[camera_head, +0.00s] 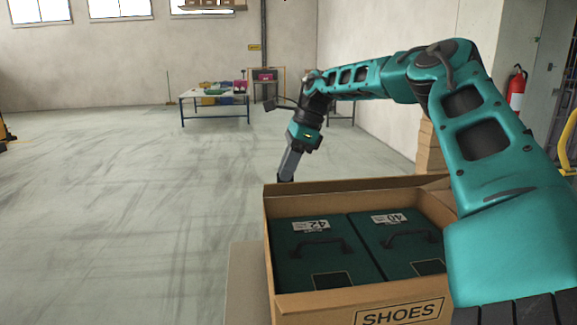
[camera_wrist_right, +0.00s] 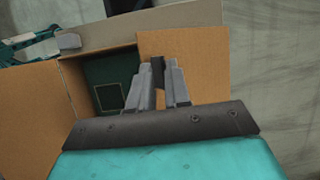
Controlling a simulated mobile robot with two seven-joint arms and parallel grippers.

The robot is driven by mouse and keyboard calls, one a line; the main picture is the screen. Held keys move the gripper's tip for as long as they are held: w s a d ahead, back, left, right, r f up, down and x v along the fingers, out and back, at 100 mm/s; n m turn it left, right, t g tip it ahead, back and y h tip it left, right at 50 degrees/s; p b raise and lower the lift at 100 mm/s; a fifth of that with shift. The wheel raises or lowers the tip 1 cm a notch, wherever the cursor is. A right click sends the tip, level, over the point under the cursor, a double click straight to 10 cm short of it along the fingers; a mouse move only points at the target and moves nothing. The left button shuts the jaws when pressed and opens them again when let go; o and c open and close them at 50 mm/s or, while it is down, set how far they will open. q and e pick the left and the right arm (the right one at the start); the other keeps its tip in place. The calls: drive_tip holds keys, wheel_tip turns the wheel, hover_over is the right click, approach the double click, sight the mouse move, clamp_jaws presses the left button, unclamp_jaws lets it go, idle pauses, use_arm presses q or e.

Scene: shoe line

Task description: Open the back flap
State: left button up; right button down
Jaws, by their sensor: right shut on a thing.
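The open cardboard shoe box (camera_head: 292,307) stands in front of me, with "SHOES" printed on its near wall. It holds a dark green case marked 42 (camera_head: 308,258) and one marked 40 (camera_head: 400,248). The back flap (camera_head: 355,186) shows as a brown strip along the far edge. My right gripper (camera_head: 286,178) points down at the far left corner of the box. In the right wrist view its fingers (camera_wrist_right: 158,68) are shut on the flap's cardboard (camera_wrist_right: 195,50); the exact contact is partly hidden. My left gripper does not show in the head view.
My right arm reaches over the right side of the box. Brown boxes (camera_head: 430,150) stand behind it near the wall. A table (camera_head: 215,98) with colourful items and a red fire extinguisher (camera_head: 516,90) are farther back.

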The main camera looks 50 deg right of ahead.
drive_tip(key=shift+w+d+f, duration=0.1)
drive_tip(key=shift+d+f, duration=0.15)
drive_tip(key=shift+d, duration=0.15)
drive_tip(key=c, duration=1.5)
unclamp_jaws()
drive_tip(key=shift+o, duration=1.1)
drive_tip(key=shift+w+d+f, duration=0.15)
drive_tip(key=shift+w+f, duration=0.1)
drive_tip(key=shift+r, duration=0.15)
drive_tip(key=p+v, duration=0.2)
drive_tip(key=v, duration=1.1)
drive_tip(key=shift+a, duration=0.4)
drive_tip(key=shift+s, duration=0.1)
